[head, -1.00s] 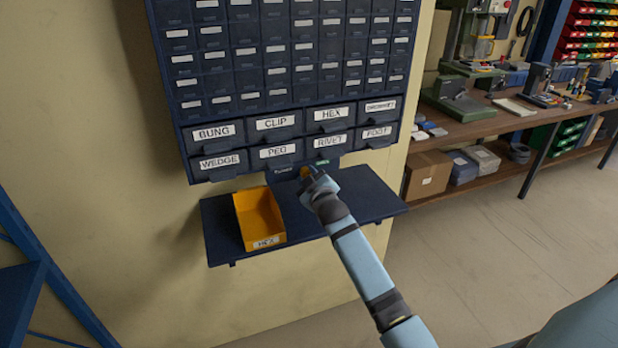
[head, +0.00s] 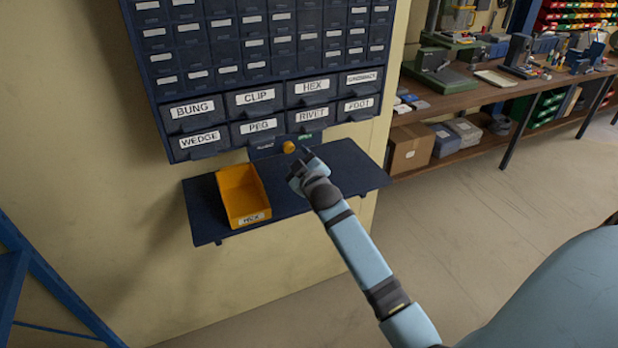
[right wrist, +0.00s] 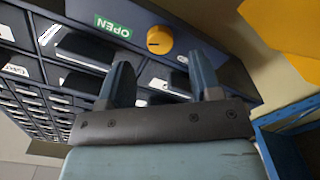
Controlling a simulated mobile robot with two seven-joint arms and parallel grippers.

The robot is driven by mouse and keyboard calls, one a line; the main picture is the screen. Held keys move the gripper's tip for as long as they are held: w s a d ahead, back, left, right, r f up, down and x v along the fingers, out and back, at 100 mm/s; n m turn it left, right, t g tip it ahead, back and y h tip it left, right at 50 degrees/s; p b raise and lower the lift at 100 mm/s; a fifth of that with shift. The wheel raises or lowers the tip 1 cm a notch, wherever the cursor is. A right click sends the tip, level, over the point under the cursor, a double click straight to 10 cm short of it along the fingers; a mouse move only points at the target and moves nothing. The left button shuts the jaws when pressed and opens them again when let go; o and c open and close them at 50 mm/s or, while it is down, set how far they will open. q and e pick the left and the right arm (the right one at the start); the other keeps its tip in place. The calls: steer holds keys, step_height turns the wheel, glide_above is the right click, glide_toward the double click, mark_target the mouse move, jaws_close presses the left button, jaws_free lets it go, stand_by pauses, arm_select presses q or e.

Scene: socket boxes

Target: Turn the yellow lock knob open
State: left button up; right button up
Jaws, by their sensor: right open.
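The yellow lock knob (head: 289,147) is on the dark lock plate (head: 264,146) under the drawer cabinet. A green label (head: 308,138) is beside it. In the right wrist view the knob (right wrist: 159,40) shows a small dark mark, and the green label (right wrist: 113,27) reads OPEN. My right gripper (head: 301,167) is just below and right of the knob, apart from it. Its two fingers (right wrist: 163,78) are spread with nothing between them, and the knob shows beyond their tips. My left gripper is not in view.
A dark shelf (head: 330,179) juts out below the cabinet (head: 258,100) and holds a yellow bin (head: 243,194) labelled HEX. A workbench (head: 470,92) stands at the right. A blue frame (head: 50,272) is at the left. The floor to the right is clear.

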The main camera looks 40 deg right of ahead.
steer(key=b+v, duration=0.1)
steer(key=v, duration=0.8)
steer(key=shift+s, duration=0.3)
steer(key=s+a+f+m+g+y+p, duration=0.1)
steer(key=s+a+f+g+y+p, duration=0.1)
steer(key=s+a+f, duration=0.8)
steer(key=s+a+f+m+g+y+p, duration=0.1)
steer(key=s+a+f+g+y, duration=0.3)
steer(key=s+a+f, duration=0.6)
steer(key=s+y, duration=0.1)
steer(key=s, duration=0.3)
steer(key=shift+a+f+y+p, duration=0.25)
steer(key=shift+f+y+p, duration=0.05)
steer(key=shift+f+p, duration=0.1)
steer(key=shift+s, duration=0.15)
steer(key=shift+o, duration=0.4)
